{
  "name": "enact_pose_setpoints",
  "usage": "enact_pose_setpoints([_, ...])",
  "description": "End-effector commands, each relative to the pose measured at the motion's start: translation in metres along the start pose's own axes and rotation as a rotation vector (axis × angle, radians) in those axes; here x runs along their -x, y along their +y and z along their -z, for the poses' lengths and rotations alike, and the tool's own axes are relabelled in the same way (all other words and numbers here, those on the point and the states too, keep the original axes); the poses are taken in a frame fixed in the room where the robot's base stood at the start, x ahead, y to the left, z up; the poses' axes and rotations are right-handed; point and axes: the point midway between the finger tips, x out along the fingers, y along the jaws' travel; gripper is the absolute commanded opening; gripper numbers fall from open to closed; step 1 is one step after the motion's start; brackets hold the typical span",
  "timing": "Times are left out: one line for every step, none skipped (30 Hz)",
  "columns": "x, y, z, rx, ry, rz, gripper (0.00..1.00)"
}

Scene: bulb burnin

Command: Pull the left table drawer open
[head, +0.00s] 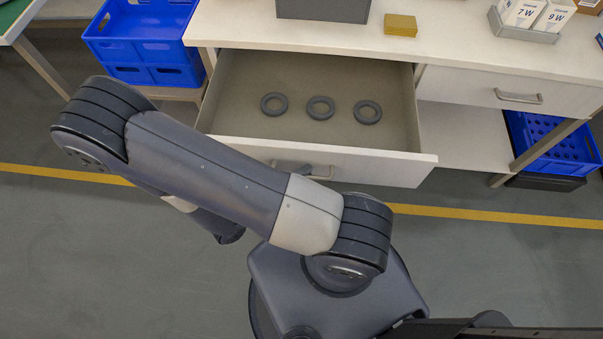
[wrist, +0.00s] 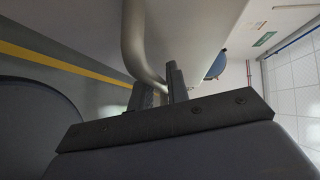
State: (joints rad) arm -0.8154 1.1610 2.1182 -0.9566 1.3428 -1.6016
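The left table drawer (head: 390,165) stands well out from the table, and its inside floor is visible. Its light metal handle (head: 325,174) is partly hidden behind my arm in the head view. In the wrist view the handle (wrist: 131,42) runs down in a curve and passes between the two fingers of my gripper (wrist: 160,88). The fingers sit close on either side of the bar, shut on it. In the head view my gripper is mostly hidden behind my forearm, with a small dark part showing at the handle.
Three grey rings (head: 320,108) lie in the drawer. The right drawer (head: 470,86) is shut. A blue crate (head: 140,35) stands at the left, another blue crate (head: 560,145) at the right. On the tabletop (head: 290,30) are a grey box, a yellow block and bulb cartons.

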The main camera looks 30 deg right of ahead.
Motion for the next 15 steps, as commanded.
enact_pose_setpoints([0.0000, 0.0000, -0.0001, 0.000, 0.000, 0.000, 0.21])
enact_pose_setpoints([0.0000, -0.0001, -0.0001, 0.000, 0.000, 0.000, 0.23])
enact_pose_setpoints([0.0000, -0.0001, -0.0001, 0.000, 0.000, 0.000, 0.26])
enact_pose_setpoints([-0.0001, -0.0002, 0.0000, 0.000, 0.000, 0.000, 0.29])
enact_pose_setpoints([-0.0001, -0.0002, 0.0000, 0.000, 0.000, 0.000, 0.31])
enact_pose_setpoints([-0.0001, -0.0002, 0.0000, 0.000, 0.000, 0.001, 0.33])
enact_pose_setpoints([-0.0001, -0.0003, 0.0000, 0.000, 0.000, 0.001, 0.33])
enact_pose_setpoints([-0.0001, -0.0003, 0.0000, 0.000, 0.000, 0.001, 0.33])
enact_pose_setpoints([-0.0001, -0.0003, 0.0000, 0.001, 0.000, 0.001, 0.33])
enact_pose_setpoints([-0.0001, -0.0003, 0.0000, 0.001, 0.000, 0.001, 0.33])
enact_pose_setpoints([-0.0001, -0.0003, 0.0000, 0.001, -0.001, 0.001, 0.33])
enact_pose_setpoints([0.0001, -0.0004, 0.0000, 0.001, -0.001, 0.001, 0.33])
enact_pose_setpoints([0.0007, -0.0004, -0.0001, 0.000, -0.001, 0.001, 0.33])
enact_pose_setpoints([0.0016, -0.0005, -0.0003, 0.000, -0.002, 0.001, 0.33])
enact_pose_setpoints([0.0037, -0.0005, -0.0006, 0.000, -0.003, 0.001, 0.33])
